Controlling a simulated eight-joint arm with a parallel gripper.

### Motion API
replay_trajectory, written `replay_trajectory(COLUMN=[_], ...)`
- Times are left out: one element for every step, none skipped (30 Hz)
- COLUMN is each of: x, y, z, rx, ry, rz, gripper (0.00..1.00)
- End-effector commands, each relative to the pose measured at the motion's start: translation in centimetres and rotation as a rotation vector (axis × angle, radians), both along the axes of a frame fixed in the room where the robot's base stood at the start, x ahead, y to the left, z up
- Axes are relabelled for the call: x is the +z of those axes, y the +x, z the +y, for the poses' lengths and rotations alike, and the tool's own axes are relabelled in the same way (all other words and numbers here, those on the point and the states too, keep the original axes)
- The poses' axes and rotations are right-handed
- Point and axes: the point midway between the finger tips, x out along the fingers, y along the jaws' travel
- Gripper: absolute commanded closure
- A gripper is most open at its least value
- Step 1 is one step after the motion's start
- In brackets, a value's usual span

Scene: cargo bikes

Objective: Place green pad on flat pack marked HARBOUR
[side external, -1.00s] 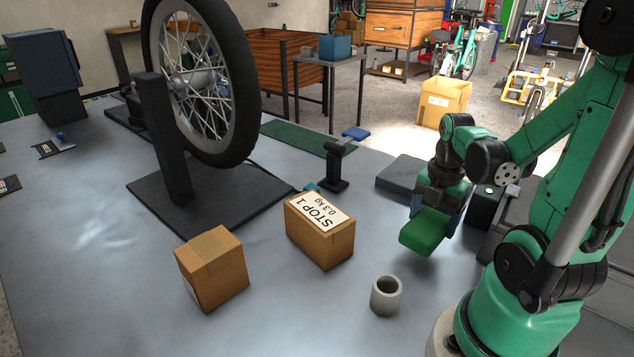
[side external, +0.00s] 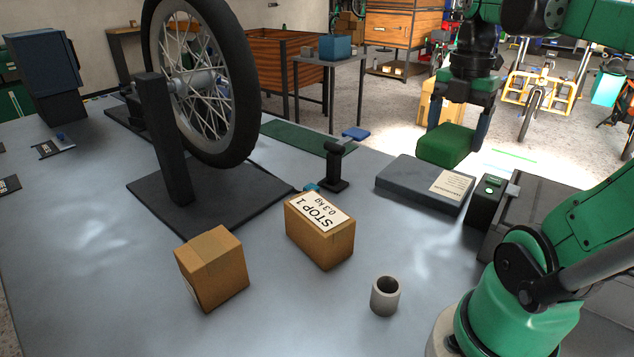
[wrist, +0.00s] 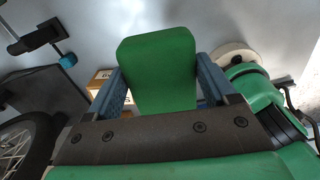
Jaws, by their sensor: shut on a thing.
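The green pad (side external: 446,145) is a thick block held between the fingers of my gripper (side external: 458,130). It hangs above the far part of a dark grey flat pack (side external: 410,182), apart from it as far as I can tell. The flat pack lies on the bench with a pale label (side external: 452,185) at its right end; the print is too small to read. In the wrist view the pad (wrist: 157,72) fills the space between the fingers of my gripper (wrist: 165,88).
A small black box with a green light (side external: 487,195) stands right of the flat pack. A black stand (side external: 333,165) is to its left. The STOP 1 carton (side external: 322,240), a plain carton (side external: 212,268), a grey cup (side external: 385,295) and a wheel on a stand (side external: 205,80) occupy the bench.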

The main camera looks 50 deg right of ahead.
Motion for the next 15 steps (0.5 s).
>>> replay_trajectory(x=[0.2,0.3,0.4,0.4,0.4,0.4,0.3,0.2,-0.1,-0.3,-0.5,-0.9,-1.3,-1.7,-2.2], y=[0.3,0.6,0.9,1.3,1.6,2.2,2.5,2.9,3.4,3.8,4.1,4.5,4.9,5.1,5.5], z=[-0.6,-1.0,-1.7,-2.3,-3.0,-4.0,-4.8,-5.7,-6.8,-7.6,-8.5,-9.6,-10.4,-11.3,-12.4], rx=[-0.009,-0.016,-0.027,-0.036,-0.046,-0.060,-0.073,-0.086,-0.101,-0.113,-0.125,-0.141,-0.153,-0.165,-0.182], ry=[0.000,0.000,0.000,0.000,0.000,0.000,0.000,0.000,-0.001,-0.001,-0.001,-0.001,-0.001,-0.001,-0.001], rz=[0.000,0.000,0.000,0.000,0.000,0.000,0.000,0.000,0.000,0.000,-0.001,-0.001,-0.001,-0.001,-0.001], gripper=[0.73,0.73,0.73,0.73,0.73,0.73,0.73,0.73,0.73,0.73,0.73,0.73,0.73,0.73,0.73])
